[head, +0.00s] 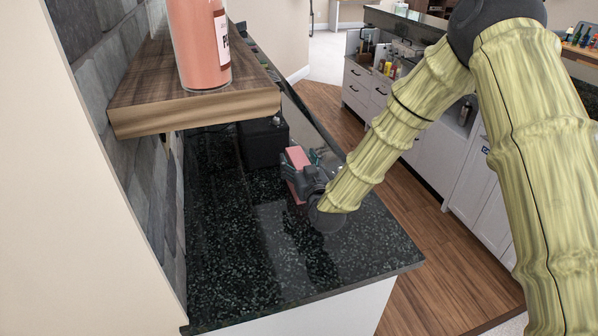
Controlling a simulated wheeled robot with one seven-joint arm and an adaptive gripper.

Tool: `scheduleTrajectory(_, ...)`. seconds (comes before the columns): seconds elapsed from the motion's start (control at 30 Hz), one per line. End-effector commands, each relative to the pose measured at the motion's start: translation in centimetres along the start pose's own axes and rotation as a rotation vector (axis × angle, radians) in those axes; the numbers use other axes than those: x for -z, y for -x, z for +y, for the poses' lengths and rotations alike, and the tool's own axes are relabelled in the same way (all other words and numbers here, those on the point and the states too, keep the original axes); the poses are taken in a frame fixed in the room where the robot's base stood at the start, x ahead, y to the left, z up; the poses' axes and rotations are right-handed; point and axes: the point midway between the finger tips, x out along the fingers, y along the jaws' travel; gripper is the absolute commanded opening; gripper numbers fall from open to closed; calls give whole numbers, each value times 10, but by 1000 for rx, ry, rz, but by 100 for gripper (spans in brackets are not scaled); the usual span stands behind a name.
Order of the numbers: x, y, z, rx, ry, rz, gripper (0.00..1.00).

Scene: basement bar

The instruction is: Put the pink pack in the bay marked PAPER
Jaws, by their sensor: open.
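The pink pack (297,158) is on or just above the dark speckled counter, near the counter's right side. My gripper (303,173) is at the pack, with its open jaws beside or around it. The gripper hides part of the pack, and I cannot tell whether the fingers touch it. I see no bay with a readable PAPER mark in the head view.
A black box (263,143) stands on the counter (240,270) just behind the pack. A wooden shelf (195,100) with a pink bottle (200,45) overhangs the counter at left. The near counter is clear. White cabinets (425,155) stand across the wooden floor.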

Motion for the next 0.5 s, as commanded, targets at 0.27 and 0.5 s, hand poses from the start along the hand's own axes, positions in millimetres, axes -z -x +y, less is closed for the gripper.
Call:
scheduleTrajectory(0.27,-1,-3,0,0,0,0,70)
scheduleTrajectory(0.5,-1,-2,0,0,0,0,30)
